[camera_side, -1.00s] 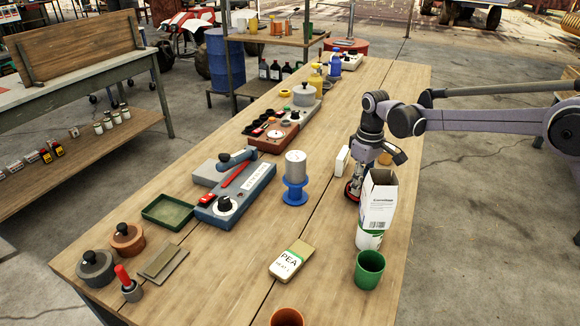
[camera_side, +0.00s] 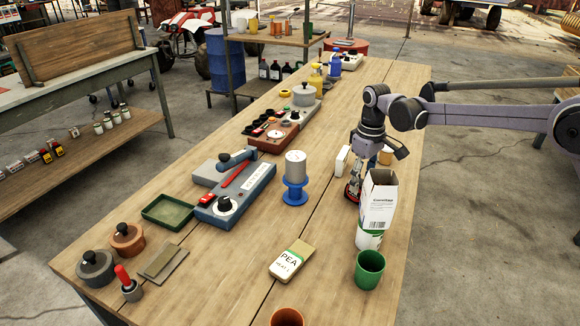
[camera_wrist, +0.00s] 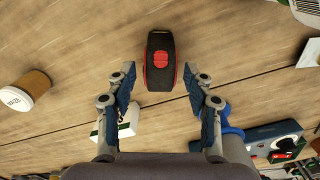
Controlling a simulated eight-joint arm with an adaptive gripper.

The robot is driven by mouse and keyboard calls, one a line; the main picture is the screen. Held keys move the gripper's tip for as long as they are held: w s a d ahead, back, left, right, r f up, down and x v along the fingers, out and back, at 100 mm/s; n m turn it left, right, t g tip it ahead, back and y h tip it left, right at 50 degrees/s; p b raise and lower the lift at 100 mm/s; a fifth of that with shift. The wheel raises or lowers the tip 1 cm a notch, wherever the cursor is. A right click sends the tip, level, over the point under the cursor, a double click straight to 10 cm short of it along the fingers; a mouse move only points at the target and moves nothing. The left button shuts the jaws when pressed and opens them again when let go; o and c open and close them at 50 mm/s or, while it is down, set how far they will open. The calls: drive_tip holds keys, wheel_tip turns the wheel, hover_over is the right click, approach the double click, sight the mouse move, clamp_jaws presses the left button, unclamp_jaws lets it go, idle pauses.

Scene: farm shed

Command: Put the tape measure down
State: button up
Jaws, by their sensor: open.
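The tape measure (camera_side: 352,192) is black and red and rests on the wooden table, partly hidden by the white carton in the side view. In the wrist view the tape measure (camera_wrist: 159,60) lies between and just beyond my open fingers, with bare wood showing on both sides of it. My gripper (camera_wrist: 160,75) is open and empty, with a gap between each finger and the tape measure. In the side view my gripper (camera_side: 367,172) points down just above the tape measure, its fingers spread.
A white carton (camera_side: 378,205) stands close in front of the tape measure. A small white box (camera_side: 342,160) stands behind it, and a paper cup (camera_wrist: 24,92) is to one side. A blue spool (camera_side: 295,192) stands left. A green cup (camera_side: 369,270) and a PEA packet (camera_side: 291,260) are nearer.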

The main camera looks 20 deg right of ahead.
wheel_tip(320, 180, up, 10)
drive_tip(key=s+d+r+m+t, duration=0.1)
drive_tip(key=s+d+r+t, duration=0.1)
drive_tip(key=s+r, duration=0.35)
drive_tip(key=s+d+f+m+t, duration=0.1)
drive_tip(key=s+d+f+t, duration=0.1)
drive_tip(key=s, duration=0.9)
drive_tip(key=s+d+f+m+t, duration=0.1)
drive_tip(key=s+f, duration=0.4)
drive_tip(key=s, duration=0.6)
drive_tip(key=shift+d+f+m+t, duration=0.35)
drive_tip(key=shift+m+t, duration=0.45)
drive_tip(key=shift+t, duration=0.3)
